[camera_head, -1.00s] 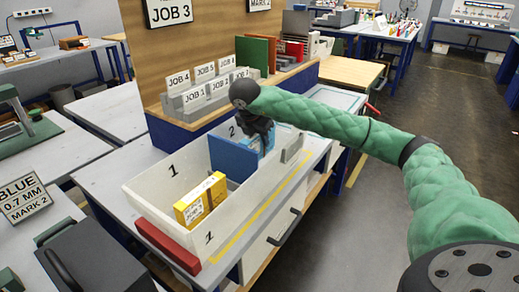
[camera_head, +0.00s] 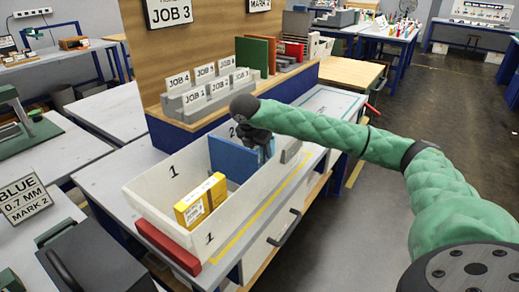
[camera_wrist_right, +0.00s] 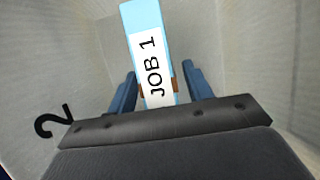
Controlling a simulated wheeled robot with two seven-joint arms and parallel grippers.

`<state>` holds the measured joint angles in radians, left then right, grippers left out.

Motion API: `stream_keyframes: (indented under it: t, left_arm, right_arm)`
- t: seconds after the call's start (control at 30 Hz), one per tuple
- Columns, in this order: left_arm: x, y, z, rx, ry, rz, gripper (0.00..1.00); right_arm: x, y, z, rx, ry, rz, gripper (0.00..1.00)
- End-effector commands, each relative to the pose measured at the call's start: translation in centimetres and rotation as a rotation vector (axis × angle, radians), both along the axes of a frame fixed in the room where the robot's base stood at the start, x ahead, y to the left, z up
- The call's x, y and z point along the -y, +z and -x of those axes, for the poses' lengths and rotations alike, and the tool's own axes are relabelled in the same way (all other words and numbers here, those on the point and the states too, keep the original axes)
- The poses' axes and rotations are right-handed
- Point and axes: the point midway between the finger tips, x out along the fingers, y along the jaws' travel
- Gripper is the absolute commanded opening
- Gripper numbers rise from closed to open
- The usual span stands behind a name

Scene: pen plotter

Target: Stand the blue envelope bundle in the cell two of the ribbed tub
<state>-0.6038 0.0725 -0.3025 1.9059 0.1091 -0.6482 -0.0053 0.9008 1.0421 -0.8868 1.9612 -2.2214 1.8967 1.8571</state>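The ribbed tub (camera_head: 255,212) is a long white box on the bench with cells marked 1 and 2. A blue divider (camera_head: 230,160) parts the cells. My right gripper (camera_head: 266,148) reaches down into cell two, behind the divider. In the right wrist view the light blue envelope bundle (camera_wrist_right: 150,45), with a white JOB 1 label, stands between the two fingers (camera_wrist_right: 158,88). The finger pads appear to press on both its sides. White tub walls surround it. Its lower end is hidden, so I cannot tell whether it touches the floor. My left gripper is not in view.
A yellow bundle (camera_head: 201,200) stands in cell one. A red bar (camera_head: 167,240) lies along the tub's near left end. Grey holders with JOB cards (camera_head: 207,92) stand on the ledge behind. A small grey block (camera_head: 291,151) sits at the tub's right side.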

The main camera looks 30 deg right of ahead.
Motion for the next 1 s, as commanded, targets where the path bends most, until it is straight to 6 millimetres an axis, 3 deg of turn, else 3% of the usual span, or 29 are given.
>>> stream_keyframes:
  t: [0.33,0.73,1.0]
  left_arm:
    - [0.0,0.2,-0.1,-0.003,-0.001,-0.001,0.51]
    - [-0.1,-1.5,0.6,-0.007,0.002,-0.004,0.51]
    - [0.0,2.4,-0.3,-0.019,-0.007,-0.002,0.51]
  right_arm:
    - [-0.3,0.8,0.1,0.003,0.001,-0.001,0.51]
    - [-2.5,6.9,1.0,0.003,0.001,0.000,0.51]
    - [-3.4,9.4,1.4,0.003,0.001,0.001,0.51]
